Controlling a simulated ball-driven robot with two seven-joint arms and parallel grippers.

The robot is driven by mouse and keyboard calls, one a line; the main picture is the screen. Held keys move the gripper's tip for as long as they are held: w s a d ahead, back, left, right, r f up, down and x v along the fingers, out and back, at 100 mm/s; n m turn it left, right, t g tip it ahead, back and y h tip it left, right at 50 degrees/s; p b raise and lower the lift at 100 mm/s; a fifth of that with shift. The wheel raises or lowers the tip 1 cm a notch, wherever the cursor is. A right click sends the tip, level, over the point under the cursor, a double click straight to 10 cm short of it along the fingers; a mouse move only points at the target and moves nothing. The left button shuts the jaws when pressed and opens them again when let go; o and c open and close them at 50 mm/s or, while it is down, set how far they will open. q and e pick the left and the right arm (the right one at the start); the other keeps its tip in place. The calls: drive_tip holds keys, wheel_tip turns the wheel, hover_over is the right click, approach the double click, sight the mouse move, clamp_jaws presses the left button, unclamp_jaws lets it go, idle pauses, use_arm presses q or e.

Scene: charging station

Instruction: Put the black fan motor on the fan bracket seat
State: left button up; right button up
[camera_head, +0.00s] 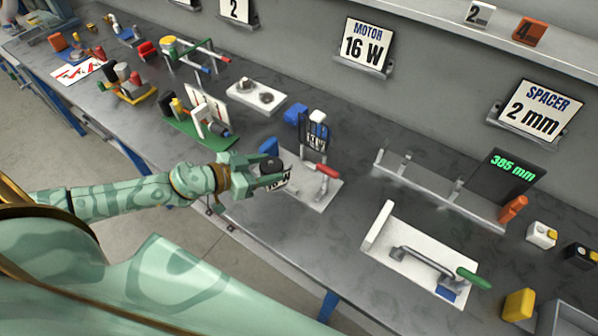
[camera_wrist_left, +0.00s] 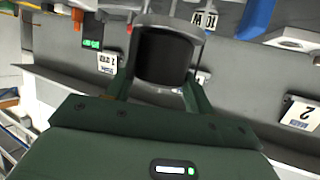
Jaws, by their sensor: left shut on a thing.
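My left gripper (camera_head: 262,178) is shut on a dark cylinder, the black fan motor (camera_head: 274,169). It holds it beside the left end of a light plate (camera_head: 318,199) that carries a red-handled clamp (camera_head: 327,171). In the left wrist view, the gripper (camera_wrist_left: 160,88) has one finger on each side of the motor (camera_wrist_left: 163,58), whose dark round face shows. A white label partly shows on or by the motor. I cannot tell for sure which fixture is the fan bracket seat. My right gripper is not in view.
A dark upright piece with a label (camera_head: 314,133) and a blue block (camera_head: 295,115) stand behind the plate. A green-based fixture (camera_head: 190,132) stands to the left. A white plate with a green-handled clamp (camera_head: 410,262) lies to the right. Bare table shows between the plates.

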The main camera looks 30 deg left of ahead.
use_arm(q)
drive_tip(key=w+d+f+b, duration=0.1)
drive_tip(key=w+f+b, duration=0.1)
drive_tip(key=w+f, duration=0.1)
drive_tip(key=w+d+f+b, duration=0.1)
drive_tip(key=w+f+b, duration=0.1)
drive_tip(key=w, duration=0.2)
drive_tip(key=w+f+b, duration=0.2)
drive_tip(key=w+f, duration=0.1)
drive_tip(key=w, duration=0.1)
drive_tip(key=shift+d+f, duration=0.3)
drive_tip(key=shift+d, duration=0.1)
drive_tip(key=f+b, duration=0.1)
drive_tip(key=b, duration=0.1)
drive_tip(key=f+b, duration=0.2)
drive_tip(key=shift+w+f, duration=0.2)
drive_tip(key=shift+f, duration=0.05)
drive_tip(key=shift+r, duration=0.2)
drive_tip(key=shift+f, duration=0.2)
drive_tip(key=o, duration=1.1)
drive_tip(key=shift+o, duration=0.2)
drive_tip(key=shift+s, duration=0.1)
